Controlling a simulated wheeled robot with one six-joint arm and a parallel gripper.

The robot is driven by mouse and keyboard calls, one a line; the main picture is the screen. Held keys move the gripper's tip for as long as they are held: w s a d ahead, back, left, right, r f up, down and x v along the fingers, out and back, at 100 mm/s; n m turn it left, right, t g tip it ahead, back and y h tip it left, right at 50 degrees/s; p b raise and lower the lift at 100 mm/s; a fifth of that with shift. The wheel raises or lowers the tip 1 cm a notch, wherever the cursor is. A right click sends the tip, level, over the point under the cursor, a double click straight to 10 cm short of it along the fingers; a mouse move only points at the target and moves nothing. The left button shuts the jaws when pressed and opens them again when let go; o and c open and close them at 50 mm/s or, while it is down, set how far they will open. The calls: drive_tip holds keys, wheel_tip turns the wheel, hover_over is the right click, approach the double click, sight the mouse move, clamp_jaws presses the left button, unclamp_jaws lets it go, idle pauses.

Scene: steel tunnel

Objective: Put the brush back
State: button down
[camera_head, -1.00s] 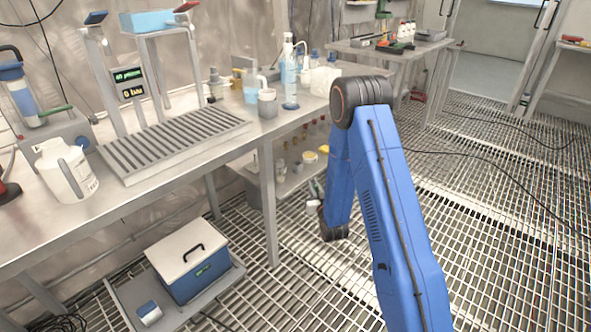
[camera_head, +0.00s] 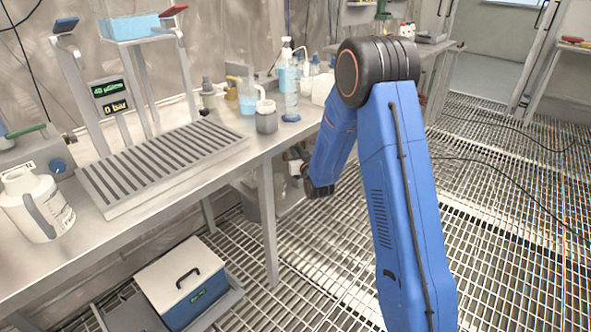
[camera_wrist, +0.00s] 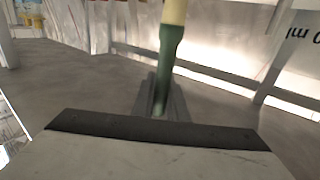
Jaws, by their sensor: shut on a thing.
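In the wrist view, my gripper (camera_wrist: 160,100) has its grey fingers closed around a slim handle, green below and cream above, which I take to be the brush (camera_wrist: 170,48). Its bristles are not visible. In the head view, my blue arm reaches down beside the bench's right end. A small pale and grey part shows past the dark wrist, but the fingers and the brush cannot be made out there.
The steel bench (camera_head: 75,262) carries a slatted grate (camera_head: 160,165), a white jug (camera_head: 37,205), a grey cup (camera_head: 266,117) and several bottles. A lower shelf lies near my wrist. A blue box with a white lid (camera_head: 182,280) stands below. Grated floor is open at right.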

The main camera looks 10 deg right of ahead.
wheel_tip(320, 180, down, 7)
drive_tip(key=shift+r, duration=0.15)
idle(0.4)
drive_tip(key=c, duration=1.7)
unclamp_jaws()
drive_tip(key=shift+c, duration=0.2)
drive_tip(key=s+d, duration=0.1)
drive_tip(key=s, duration=1.1)
drive_tip(key=s+d+r+g+h, duration=0.1)
drive_tip(key=s+d+r+g, duration=0.2)
drive_tip(key=s+r+g, duration=0.8)
drive_tip(key=s+r, duration=0.3)
drive_tip(key=s, duration=0.9)
drive_tip(key=s+d+r+g, duration=0.1)
drive_tip(key=s+r, duration=0.2)
drive_tip(key=s, duration=0.9)
drive_tip(key=s+r+m+g, duration=0.1)
drive_tip(key=s+r, duration=0.1)
drive_tip(key=s, duration=1)
drive_tip(key=shift+d+r+h, duration=0.2)
drive_tip(key=shift+r+h, duration=0.1)
drive_tip(key=shift+r, duration=0.1)
